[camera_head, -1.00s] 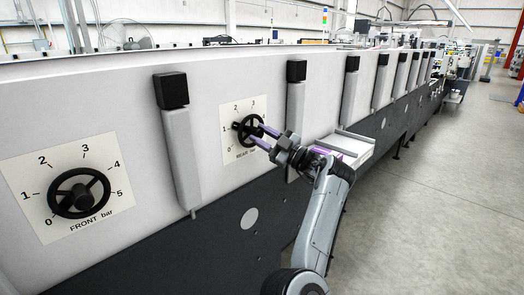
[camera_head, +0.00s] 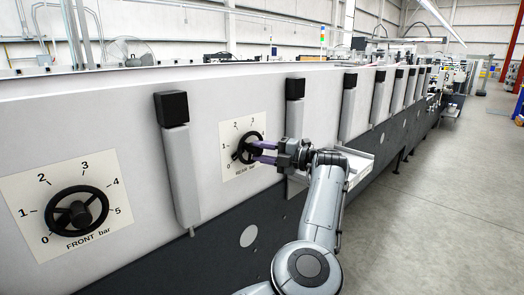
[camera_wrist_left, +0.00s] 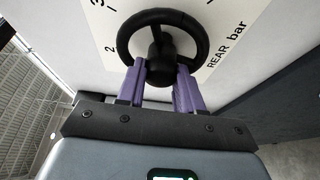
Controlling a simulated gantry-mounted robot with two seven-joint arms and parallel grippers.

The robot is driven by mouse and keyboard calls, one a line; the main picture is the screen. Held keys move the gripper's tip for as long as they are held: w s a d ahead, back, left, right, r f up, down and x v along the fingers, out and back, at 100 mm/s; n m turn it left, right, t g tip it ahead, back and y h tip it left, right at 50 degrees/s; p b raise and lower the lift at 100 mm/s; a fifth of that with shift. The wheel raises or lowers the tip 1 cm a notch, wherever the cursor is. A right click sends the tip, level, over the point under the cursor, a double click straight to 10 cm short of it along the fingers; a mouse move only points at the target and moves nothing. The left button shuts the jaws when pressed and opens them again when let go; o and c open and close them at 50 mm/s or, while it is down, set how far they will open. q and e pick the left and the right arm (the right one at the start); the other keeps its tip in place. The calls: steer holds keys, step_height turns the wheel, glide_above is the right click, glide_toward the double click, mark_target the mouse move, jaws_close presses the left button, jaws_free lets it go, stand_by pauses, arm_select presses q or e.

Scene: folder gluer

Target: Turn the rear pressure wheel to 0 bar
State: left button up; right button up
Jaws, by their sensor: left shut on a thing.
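The rear pressure wheel (camera_head: 240,150) is a black handwheel on a white dial plate marked "REAR bar" on the machine's side panel. Its numbers 0 to 3 show in the head view; the right part of the dial is partly covered. My left gripper (camera_head: 255,152) reaches it from the right, its purple fingers shut on the wheel. In the left wrist view the fingers (camera_wrist_left: 160,75) lie on either side of the hub, at the near part of the wheel (camera_wrist_left: 160,14). I cannot make out a pointer on the wheel. My right gripper is not in view.
The similar front wheel (camera_head: 78,211) with its "FRONT bar" plate (camera_head: 35,210) is at the left. A grey upright with a black cap (camera_head: 172,110) stands between the dials, another (camera_head: 295,90) right of the rear dial. A light tray (camera_head: 357,165) juts out behind my arm. The floor at right is clear.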

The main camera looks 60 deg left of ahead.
arm_select(q)
steer(key=shift+n+h, duration=0.4)
steer(key=shift+n, duration=0.5)
steer(key=o, duration=1)
steer(key=shift+o, duration=0.2)
steer(key=shift+w+d+r+p, duration=0.15)
steer(key=shift+w+d+p, duration=0.25)
steer(key=shift+d, duration=0.1)
steer(key=p+v, duration=0.2)
steer(key=v, duration=0.7)
steer(key=shift+d, duration=0.3)
